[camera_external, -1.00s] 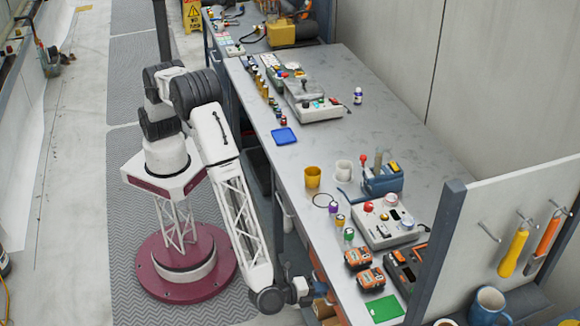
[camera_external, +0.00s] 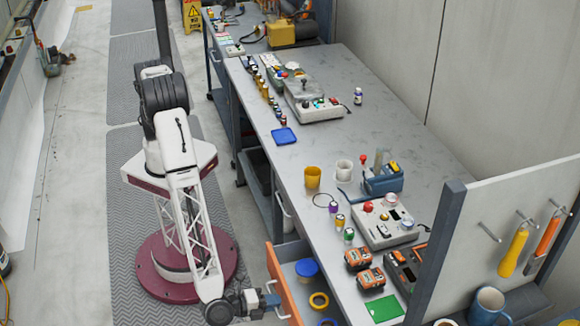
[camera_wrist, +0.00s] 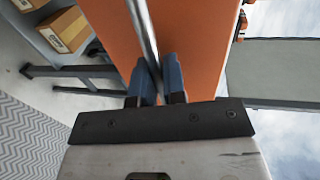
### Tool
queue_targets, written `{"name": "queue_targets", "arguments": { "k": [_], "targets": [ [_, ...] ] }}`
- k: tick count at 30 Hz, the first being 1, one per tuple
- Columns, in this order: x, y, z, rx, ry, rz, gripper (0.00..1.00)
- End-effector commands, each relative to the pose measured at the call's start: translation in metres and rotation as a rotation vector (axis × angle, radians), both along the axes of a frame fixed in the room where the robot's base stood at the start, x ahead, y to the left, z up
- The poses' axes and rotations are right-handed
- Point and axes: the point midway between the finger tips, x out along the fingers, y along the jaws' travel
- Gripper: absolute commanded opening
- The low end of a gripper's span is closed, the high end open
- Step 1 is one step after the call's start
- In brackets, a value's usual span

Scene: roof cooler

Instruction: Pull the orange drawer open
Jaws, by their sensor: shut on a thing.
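The orange drawer (camera_external: 282,288) stands pulled out from under the workbench, on its aisle side. My gripper (camera_external: 276,300) is at the drawer front. In the wrist view its blue fingers (camera_wrist: 160,80) are shut on the bar handle, one on each side.
The workbench top (camera_external: 240,90) carries tools, cups and control boxes above the drawer. Cardboard boxes (camera_wrist: 65,28) sit on a shelf below. The patterned floor mat (camera_external: 125,225) beside the bench is clear apart from my base.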

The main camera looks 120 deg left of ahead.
Motion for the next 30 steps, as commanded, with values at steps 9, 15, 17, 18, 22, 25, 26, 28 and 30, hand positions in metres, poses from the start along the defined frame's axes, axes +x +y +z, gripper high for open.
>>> {"name": "queue_targets", "arguments": {
  "k": [9,15,17,18,22,25,26,28,30],
  "targets": [
    [-0.061,-0.062,0.0,0.0,0.0,-0.004,0.0],
    [-0.085,-0.086,0.0,-0.001,0.0,-0.003,0.0],
    [-0.089,-0.09,0.0,-0.001,0.0,-0.002,0.0],
    [-0.092,-0.092,0.0,-0.001,0.001,-0.001,0.0],
    [-0.096,-0.097,0.0,-0.001,-0.001,-0.001,0.0],
    [-0.097,-0.098,0.0,-0.001,-0.001,-0.001,0.0],
    [-0.097,-0.098,0.0,-0.001,-0.001,-0.001,0.0],
    [-0.097,-0.098,0.0,-0.001,-0.001,-0.001,0.0],
    [-0.097,-0.098,0.0,-0.001,-0.001,-0.001,0.0]
  ]
}}
